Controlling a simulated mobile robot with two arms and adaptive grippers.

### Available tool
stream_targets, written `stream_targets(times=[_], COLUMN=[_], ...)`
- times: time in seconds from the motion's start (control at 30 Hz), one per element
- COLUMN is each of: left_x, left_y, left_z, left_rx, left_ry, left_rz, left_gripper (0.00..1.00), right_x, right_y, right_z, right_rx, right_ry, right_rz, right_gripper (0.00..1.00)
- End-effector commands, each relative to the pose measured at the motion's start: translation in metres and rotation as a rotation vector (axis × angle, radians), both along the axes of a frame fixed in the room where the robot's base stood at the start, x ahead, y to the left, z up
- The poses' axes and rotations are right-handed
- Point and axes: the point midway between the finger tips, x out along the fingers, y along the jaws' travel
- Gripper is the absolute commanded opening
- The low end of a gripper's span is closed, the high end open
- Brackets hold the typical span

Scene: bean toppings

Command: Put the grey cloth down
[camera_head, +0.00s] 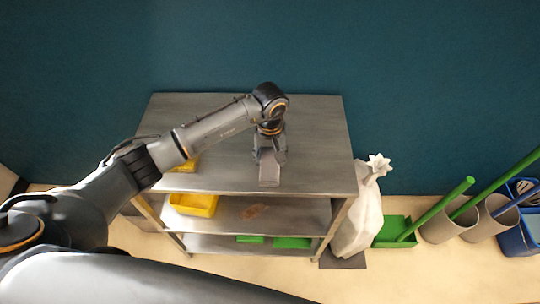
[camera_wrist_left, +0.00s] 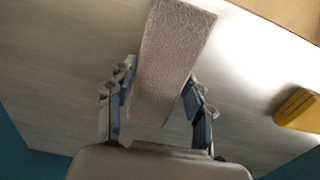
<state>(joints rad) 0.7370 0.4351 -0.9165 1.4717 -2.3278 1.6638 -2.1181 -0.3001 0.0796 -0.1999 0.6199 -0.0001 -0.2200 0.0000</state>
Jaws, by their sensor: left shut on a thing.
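The grey cloth (camera_wrist_left: 172,50) is a folded, rough-textured strip between the fingers of my left gripper (camera_wrist_left: 160,100) in the left wrist view. The left gripper is shut on it. In the head view my left gripper (camera_head: 270,160) is over the top of the grey metal shelf unit (camera_head: 220,125), near its front edge, and the cloth (camera_head: 269,174) shows just below the fingers. I cannot tell whether the cloth touches the shelf top. My right gripper is not in view.
A yellow bin (camera_head: 194,205) stands on the middle shelf, with a brown item (camera_head: 254,211) beside it. Another yellow thing (camera_head: 187,166) is on the top, partly behind my arm. A white sack (camera_head: 358,220) stands right of the unit. The top's right side is clear.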

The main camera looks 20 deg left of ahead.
Motion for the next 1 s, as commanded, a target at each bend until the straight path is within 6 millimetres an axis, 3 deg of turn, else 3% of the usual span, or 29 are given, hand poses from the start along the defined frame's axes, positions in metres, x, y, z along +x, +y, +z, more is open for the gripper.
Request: stream_targets(times=[0.17,0.2,0.3,0.77,1.0], left_x=[0.000,0.000,0.000,0.001,0.002], left_y=[0.000,0.000,0.000,0.000,0.001], left_z=[-0.004,-0.003,-0.003,0.005,0.053], left_rx=[0.001,0.001,0.001,0.000,0.001], left_ry=[-0.001,0.000,0.000,-0.003,-0.007], left_rz=[0.000,0.000,0.000,0.000,-0.001], left_gripper=[0.20,0.56,0.75,0.75,0.75], right_x=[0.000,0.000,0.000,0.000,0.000], right_y=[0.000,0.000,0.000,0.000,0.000], right_z=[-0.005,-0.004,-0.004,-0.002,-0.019], right_rx=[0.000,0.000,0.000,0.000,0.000], right_ry=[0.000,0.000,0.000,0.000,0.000], right_rz=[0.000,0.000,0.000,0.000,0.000], right_gripper=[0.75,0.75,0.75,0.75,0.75])
